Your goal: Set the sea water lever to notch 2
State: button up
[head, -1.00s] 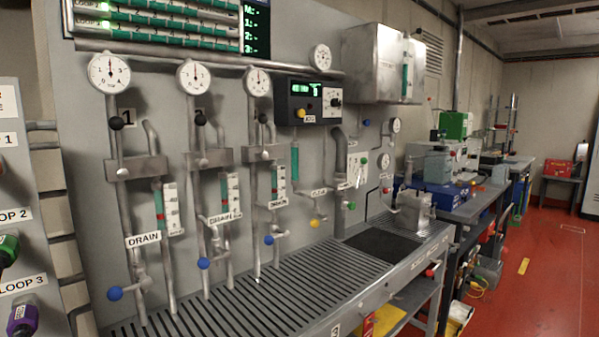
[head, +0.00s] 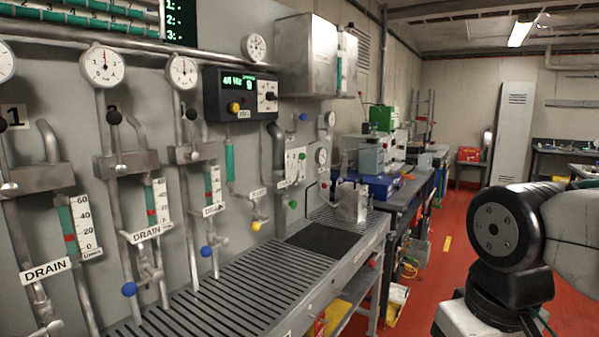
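No label that I can read marks the sea water lever, so I cannot tell which part it is. A small white plate (head: 291,163) with dark marks is on the wall panel near its right end, with a pale lever-like part on it; its notches are too small to read. A green knob (head: 293,204) is just below it. My gripper is out of view; only a black and grey joint of my arm shows at the right.
Valves with black and blue knobs (head: 129,289) and gauges line the panel at left. A slatted bench (head: 215,295) juts out below, with a metal block (head: 350,202) at its far end. The red floor (head: 430,290) is open to the right of the bench.

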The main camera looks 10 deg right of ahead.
aim_at(302, 156)
jog(key=k, duration=0.5)
jog(key=z, duration=0.7)
jog(key=i, duration=1.55)
jog(key=u, duration=0.45)
